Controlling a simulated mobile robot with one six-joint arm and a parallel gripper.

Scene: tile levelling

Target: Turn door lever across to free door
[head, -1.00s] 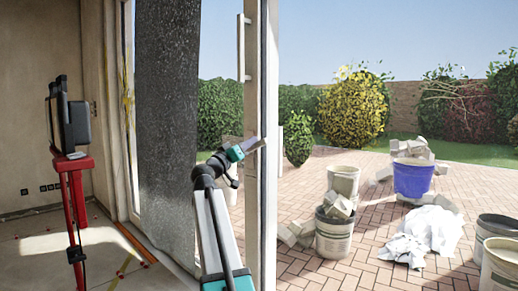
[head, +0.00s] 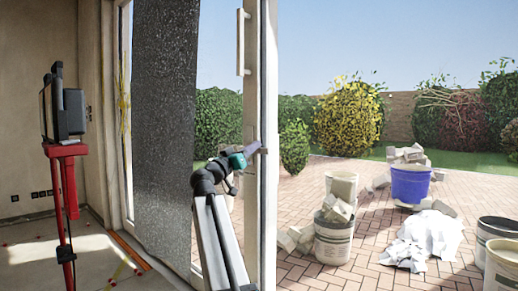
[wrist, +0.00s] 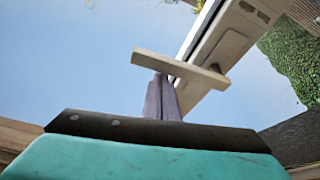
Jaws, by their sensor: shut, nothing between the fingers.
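The door (head: 254,85) is a tall pale frame with glass. In the wrist view a pale flat bar (wrist: 205,76), which looks like the door lever, lies across the pale stile (wrist: 215,45), its left end sticking out over the sky. My gripper (wrist: 163,80) is shut, with its grey fingers together and their tips at the bar's near edge. I cannot tell whether they touch it. In the head view my gripper (head: 262,150) is at the door's stile, below a white upright pull handle (head: 241,42). The lever cannot be told apart from my fingers there.
A dark grey sheet (head: 165,120) hangs left of the door. A red stand with a black device (head: 66,150) stands indoors at left. Outside, several buckets, one blue (head: 410,183), and a white crumpled sheet (head: 425,240) lie on brick paving.

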